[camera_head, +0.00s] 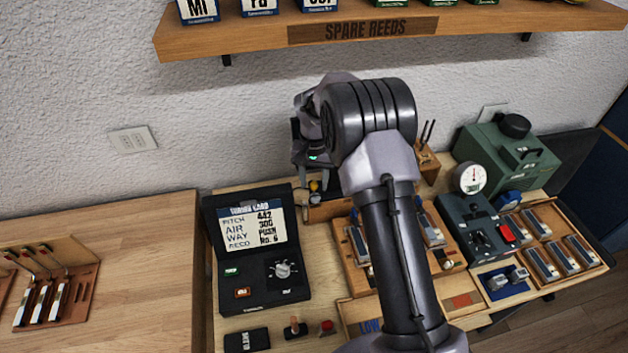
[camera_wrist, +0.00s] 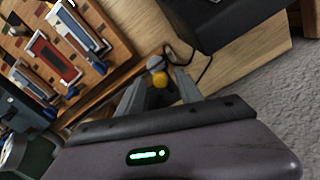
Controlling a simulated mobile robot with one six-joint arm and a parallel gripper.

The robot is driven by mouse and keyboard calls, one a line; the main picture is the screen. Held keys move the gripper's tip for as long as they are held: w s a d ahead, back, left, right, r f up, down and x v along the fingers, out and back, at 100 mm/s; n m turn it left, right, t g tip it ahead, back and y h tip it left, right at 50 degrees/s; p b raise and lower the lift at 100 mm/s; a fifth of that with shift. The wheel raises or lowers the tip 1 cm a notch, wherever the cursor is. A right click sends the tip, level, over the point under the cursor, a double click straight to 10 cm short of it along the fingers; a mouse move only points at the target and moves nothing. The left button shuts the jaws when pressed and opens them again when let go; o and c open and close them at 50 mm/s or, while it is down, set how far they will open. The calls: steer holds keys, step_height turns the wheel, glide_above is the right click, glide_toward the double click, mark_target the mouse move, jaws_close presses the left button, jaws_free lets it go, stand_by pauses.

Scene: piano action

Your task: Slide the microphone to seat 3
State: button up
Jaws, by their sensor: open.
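The microphone (camera_wrist: 155,63) appears to be the small piece with a grey round head and a yellow part (camera_wrist: 159,79) in the wrist view. It shows small in the head view (camera_head: 314,186), below my gripper (camera_head: 313,176). In the wrist view my gripper (camera_wrist: 160,76) is open, with one finger on each side of the microphone. I cannot tell whether the fingers touch it. A wooden strip (camera_wrist: 98,88) runs away from beside it. No seat 3 label is readable, and my arm hides part of the bench in the head view.
A black tuning-card case (camera_head: 258,262) stands open left of the microphone. My arm crosses a wooden board with reed pieces (camera_head: 350,262). A gauge box (camera_head: 470,225) and green machine (camera_head: 510,155) stand right. A shelf (camera_head: 400,30) hangs above. A dark cable (camera_wrist: 205,68) lies near the microphone.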

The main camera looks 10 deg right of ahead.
jaws_close()
steer(key=shift+w, duration=0.1)
stand_by(1.2)
